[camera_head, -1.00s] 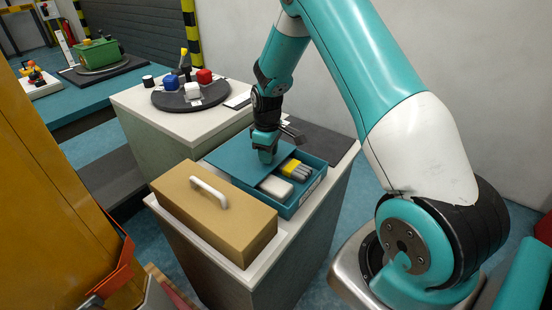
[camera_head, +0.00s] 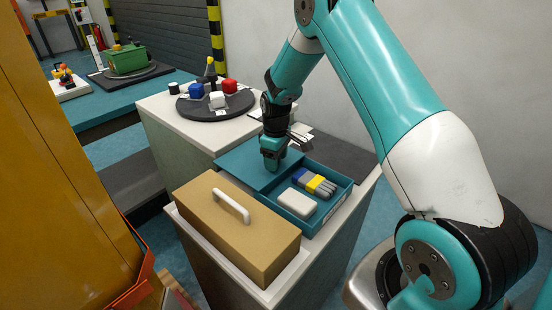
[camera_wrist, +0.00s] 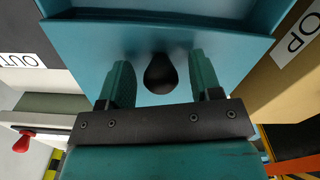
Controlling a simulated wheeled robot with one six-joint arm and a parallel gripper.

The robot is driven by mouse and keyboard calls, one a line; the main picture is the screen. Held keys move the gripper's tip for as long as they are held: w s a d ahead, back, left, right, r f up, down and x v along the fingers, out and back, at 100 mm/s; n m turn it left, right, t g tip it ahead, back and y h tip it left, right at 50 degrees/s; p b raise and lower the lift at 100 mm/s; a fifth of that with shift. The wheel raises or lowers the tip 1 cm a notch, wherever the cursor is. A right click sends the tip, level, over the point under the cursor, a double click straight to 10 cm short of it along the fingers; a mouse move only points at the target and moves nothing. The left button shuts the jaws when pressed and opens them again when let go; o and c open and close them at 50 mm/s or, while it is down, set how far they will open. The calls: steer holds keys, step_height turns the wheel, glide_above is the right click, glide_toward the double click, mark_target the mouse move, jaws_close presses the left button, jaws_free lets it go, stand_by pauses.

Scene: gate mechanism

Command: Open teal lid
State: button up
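The teal lid (camera_head: 240,160) is a flat plate that lies slid toward the back left over its teal box (camera_head: 345,192). The front right part of the box is uncovered. A white block (camera_head: 298,202) and a blue, yellow and grey bundle (camera_head: 315,183) show inside. My gripper (camera_head: 271,165) points down at the lid. In the wrist view my gripper (camera_wrist: 162,82) has its fingers apart, on either side of a black knob (camera_wrist: 160,74) on the lid, which also shows there (camera_wrist: 85,48). Gaps show between knob and fingers.
A tan box (camera_head: 225,245) with a white handle stands close in front of the teal box. Behind, a dark round plate (camera_head: 190,110) carries blue, white and red blocks. An orange-yellow panel (camera_head: 50,170) stands at left, a grey wall at right.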

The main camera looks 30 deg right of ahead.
step_height(320, 180, up, 17)
steer(key=b, duration=0.1)
steer(key=shift+r+b, duration=0.2)
steer(key=shift+b, duration=0.2)
stand_by(0.5)
steer(key=s+a+r+n+y, duration=0.1)
steer(key=s+a+r, duration=0.2)
steer(key=s+a, duration=0.45)
steer(key=s+a+r+y, duration=0.1)
steer(key=s+a+r, duration=0.2)
steer(key=s+a, duration=0.45)
steer(key=s+a+y, duration=0.1)
steer(key=s+a, duration=0.3)
steer(key=s, duration=0.4)
steer(key=s+a+y, duration=0.1)
steer(key=s+a, duration=0.2)
steer(key=s, duration=0.5)
steer(key=shift+a+f, duration=0.4)
steer(key=shift+f, duration=0.05)
